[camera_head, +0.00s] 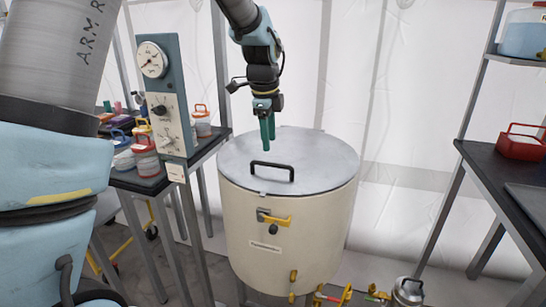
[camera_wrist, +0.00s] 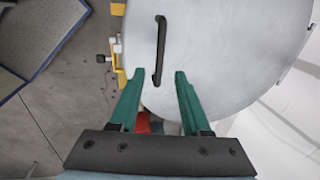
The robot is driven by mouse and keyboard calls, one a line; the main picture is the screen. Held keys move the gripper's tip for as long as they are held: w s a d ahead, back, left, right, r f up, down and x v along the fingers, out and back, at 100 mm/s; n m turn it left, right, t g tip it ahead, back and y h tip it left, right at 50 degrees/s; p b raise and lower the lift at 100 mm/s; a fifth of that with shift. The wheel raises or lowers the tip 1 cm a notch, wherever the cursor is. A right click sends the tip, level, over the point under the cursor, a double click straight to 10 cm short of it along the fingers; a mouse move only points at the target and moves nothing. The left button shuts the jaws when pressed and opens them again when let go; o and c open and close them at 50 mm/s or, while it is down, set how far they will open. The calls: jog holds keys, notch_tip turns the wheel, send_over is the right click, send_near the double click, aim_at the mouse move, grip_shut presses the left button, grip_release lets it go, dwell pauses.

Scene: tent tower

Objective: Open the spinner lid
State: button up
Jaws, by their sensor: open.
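The spinner (camera_head: 270,235) is a cream drum standing on the floor, in the middle of the head view. Its round grey lid (camera_head: 312,150) lies flat and closed on top. A black bar handle (camera_head: 272,170) is fixed on the lid near the front. A yellow latch (camera_head: 274,219) with a black knob sits on the drum's front, below the rim. My gripper (camera_head: 268,132) points down above the lid, behind the handle in the head view. In the wrist view, its green fingers (camera_wrist: 154,98) are apart and empty, and the handle (camera_wrist: 159,50) lies beyond the fingertips, not between them.
A control panel with a gauge (camera_head: 152,60) stands left of the drum, before a shelf with several containers (camera_head: 146,158). A dark table (camera_head: 510,170) with a red box (camera_head: 518,145) stands at right. Yellow-handled valves (camera_head: 345,295) and a metal canister (camera_head: 407,290) are low at front right.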

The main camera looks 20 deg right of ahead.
aim_at(270, 164)
jog(key=f, duration=0.4)
jog(key=w+f+p, duration=0.1)
jog(key=f, duration=0.2)
jog(key=shift+d, duration=0.4)
jog(key=shift+c, duration=0.3)
grip_shut()
dwell(0.6)
